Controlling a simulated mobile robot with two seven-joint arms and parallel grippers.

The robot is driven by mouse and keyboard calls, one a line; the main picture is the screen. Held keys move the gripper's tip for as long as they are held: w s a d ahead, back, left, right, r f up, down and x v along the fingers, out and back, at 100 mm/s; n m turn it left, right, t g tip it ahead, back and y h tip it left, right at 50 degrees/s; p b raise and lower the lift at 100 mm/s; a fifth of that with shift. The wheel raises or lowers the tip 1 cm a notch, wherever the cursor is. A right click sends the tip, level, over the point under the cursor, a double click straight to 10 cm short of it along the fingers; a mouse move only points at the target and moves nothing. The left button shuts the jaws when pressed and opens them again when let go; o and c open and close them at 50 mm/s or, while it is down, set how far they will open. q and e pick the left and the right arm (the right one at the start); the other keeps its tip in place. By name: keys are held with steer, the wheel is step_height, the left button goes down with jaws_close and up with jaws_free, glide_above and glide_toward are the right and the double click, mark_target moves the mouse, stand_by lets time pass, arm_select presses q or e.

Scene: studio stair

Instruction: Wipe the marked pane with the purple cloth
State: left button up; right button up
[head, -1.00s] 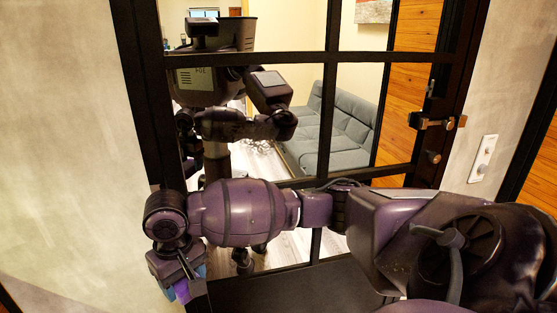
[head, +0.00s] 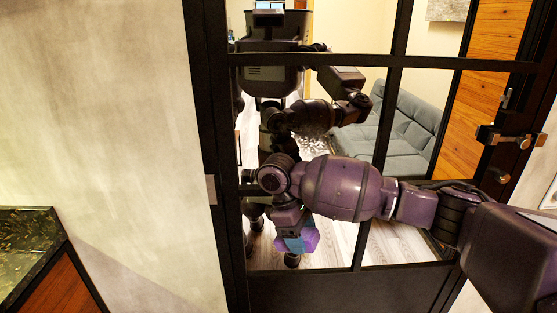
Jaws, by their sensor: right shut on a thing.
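My right gripper (head: 289,229) hangs at the end of my arm in front of the lower left part of the black-framed glass door (head: 232,160). It is shut on the purple cloth (head: 310,238), which shows as a small bunched piece with a blue part beside it. I cannot tell whether the cloth touches the glass. A whitish speckled patch (head: 313,143) shows through the middle left pane, partly behind dark arm shapes; I cannot tell whether it is on the glass. My left gripper is not in view.
A dark stone-topped counter (head: 28,240) stands at the lower left, beside a bare plaster wall (head: 120,110). A door handle (head: 508,137) sticks out at the right. A grey sofa (head: 408,130) and a dark robot figure show in the glass.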

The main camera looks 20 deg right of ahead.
steer(key=n+h, duration=0.1)
steer(key=w+r+n, duration=0.1)
steer(key=shift+w+r+n+h, duration=0.2)
steer(key=shift+w+n+h, duration=0.1)
steer(key=shift+h, duration=0.1)
steer(key=n+h, duration=0.1)
steer(key=w+r+n+t+h, duration=0.1)
steer(key=n, duration=0.1)
steer(key=shift+w+p, duration=0.1)
steer(key=shift+p, duration=0.3)
steer(key=w+a+r+n+t+y+p, duration=0.1)
steer(key=w+a+r+n+t+p, duration=0.15)
steer(key=r+n+t, duration=0.55)
steer(key=w+a+r+n+t+y+p, duration=0.1)
steer(key=w+r+n+t, duration=0.25)
steer(key=n+t, duration=0.65)
steer(key=shift+m+t, duration=0.4)
steer(key=shift+t, duration=0.2)
steer(key=shift+r+b+x, duration=0.2)
steer(key=shift+b+x, duration=0.95)
steer(key=shift+x, duration=0.25)
steer(key=shift+r+b+x, duration=0.15)
steer(key=shift+b+x, duration=0.95)
steer(key=shift+x, duration=0.3)
steer(key=shift+w+d+r, duration=0.1)
steer(key=shift+w+d, duration=0.05)
steer(key=shift+d, duration=0.1)
